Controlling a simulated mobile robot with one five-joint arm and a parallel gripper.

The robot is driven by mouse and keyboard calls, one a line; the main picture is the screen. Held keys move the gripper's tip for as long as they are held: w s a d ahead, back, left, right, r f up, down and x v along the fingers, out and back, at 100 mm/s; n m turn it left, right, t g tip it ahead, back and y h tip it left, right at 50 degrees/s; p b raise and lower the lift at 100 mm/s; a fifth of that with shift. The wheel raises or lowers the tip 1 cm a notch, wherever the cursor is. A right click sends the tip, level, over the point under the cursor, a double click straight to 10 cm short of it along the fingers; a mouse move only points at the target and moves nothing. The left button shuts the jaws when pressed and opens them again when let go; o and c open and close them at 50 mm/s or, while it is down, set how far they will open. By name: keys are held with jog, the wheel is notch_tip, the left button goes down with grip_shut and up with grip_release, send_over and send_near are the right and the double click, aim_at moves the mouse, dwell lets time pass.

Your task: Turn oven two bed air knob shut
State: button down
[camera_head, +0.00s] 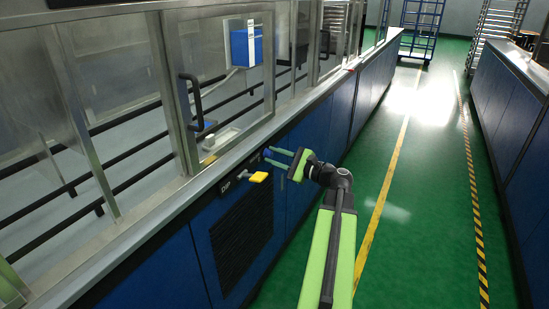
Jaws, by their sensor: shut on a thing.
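My gripper (267,156) reaches left from my green arm to the front of the blue cabinet (176,270). Its two fingers are shut on a small knob (267,153) on that front. The knob is mostly hidden by the fingers and looks dark blue. No oven number or bed air label can be read at it. A yellow knob (259,177) sits just below and left of my fingers, apart from them. A dark label (236,181) with pale letters, perhaps "DIP", is beside the yellow knob.
A black louvred grille (243,240) is below the knobs. Glazed metal-framed doors with a black handle (194,97) stand above the grey ledge (163,215). The green aisle (405,160) at right is clear. A blue trolley (419,25) and a rack (497,25) stand far back.

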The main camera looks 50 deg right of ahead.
jog(key=n, duration=0.5)
jog(key=shift+d+n, duration=0.1)
jog(key=shift+n, duration=0.3)
jog(key=n, duration=0.5)
jog(key=shift+f+y, duration=0.1)
jog(key=shift+y, duration=0.2)
jog(key=shift+n+b, duration=0.3)
jog(key=c, duration=1.1)
grip_release()
jog(key=v, duration=1.7)
jog(key=shift+s+b, duration=0.2)
jog(key=shift+b, duration=0.25)
jog(key=shift+d, duration=0.1)
